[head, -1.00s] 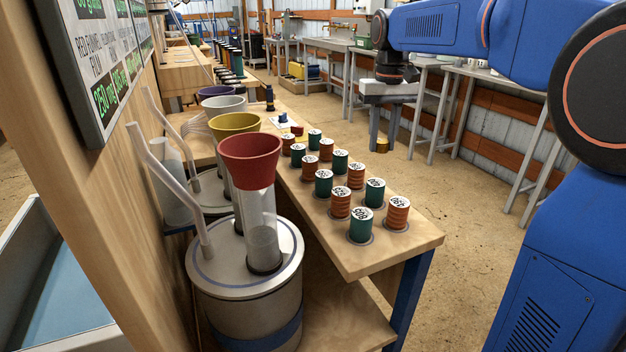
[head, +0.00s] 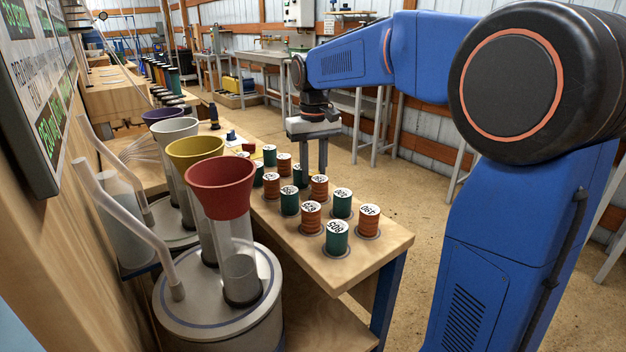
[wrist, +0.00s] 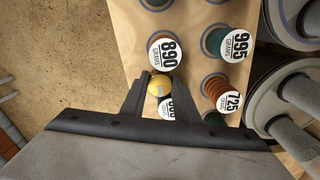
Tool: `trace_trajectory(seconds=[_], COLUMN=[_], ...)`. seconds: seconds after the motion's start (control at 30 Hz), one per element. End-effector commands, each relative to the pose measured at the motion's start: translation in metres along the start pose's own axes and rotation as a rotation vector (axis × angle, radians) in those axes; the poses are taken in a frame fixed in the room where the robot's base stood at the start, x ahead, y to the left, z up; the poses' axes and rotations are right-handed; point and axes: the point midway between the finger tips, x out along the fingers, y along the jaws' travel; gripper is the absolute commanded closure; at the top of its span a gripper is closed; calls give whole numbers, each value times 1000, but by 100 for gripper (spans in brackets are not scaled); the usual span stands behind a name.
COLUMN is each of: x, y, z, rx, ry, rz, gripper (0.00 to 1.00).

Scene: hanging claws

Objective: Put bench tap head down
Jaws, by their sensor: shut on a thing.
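My gripper (head: 314,166) is over the bench among the weights, its two fingers pointing down. In the wrist view, my gripper (wrist: 159,88) is shut on a small round yellow thing, which I take to be the bench tap head (wrist: 159,86). An orange weight marked 890 (wrist: 168,51) lies just beyond the tap head, and a white-topped weight (wrist: 167,109) shows partly under the fingers. The tap head does not show in the head view, and I cannot tell whether it touches the bench.
Several green and orange weights stand in sockets on the wooden bench top (head: 375,245). Red (head: 221,187), yellow (head: 195,150) and other funnels on metal drums stand left of it. An empty socket (wrist: 155,4) shows in the wrist view. The floor right of the bench is clear.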

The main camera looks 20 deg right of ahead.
Motion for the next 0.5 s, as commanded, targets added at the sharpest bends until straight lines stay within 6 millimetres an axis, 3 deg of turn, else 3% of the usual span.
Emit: trace_trajectory(seconds=[0.17, 0.5], x=[22, 26], y=[0, 0], z=[0, 0], rx=[0, 0], ry=[-1, 0], rz=[0, 0], gripper=[100, 100])
